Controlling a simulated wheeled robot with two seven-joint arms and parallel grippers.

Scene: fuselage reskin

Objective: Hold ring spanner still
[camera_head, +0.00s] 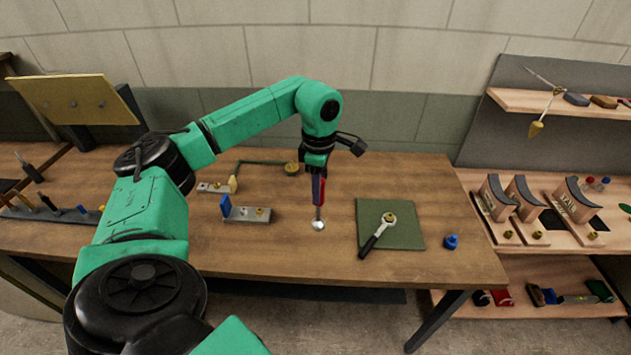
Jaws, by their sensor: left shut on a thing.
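My left gripper (318,162) reaches over the workbench from the left arm and points down. It is shut on a tool with a red and blue handle (318,190). The tool hangs upright, its round silver end (318,225) low at the bench top; I cannot tell whether it touches or whether this is the ring spanner. Another tool, a ratchet-like spanner with a black handle and a round metal head (388,218), lies on a green mat (408,238), right of the gripper and apart from it. My right gripper is not in view.
The wooden bench (290,255) holds a grey block with a blue upright (246,214), a small blue part (451,241) and a thin dark rod (262,162). Right is a shelf with curved dark-topped stands (572,200). A yellow panel (72,100) stands at left.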

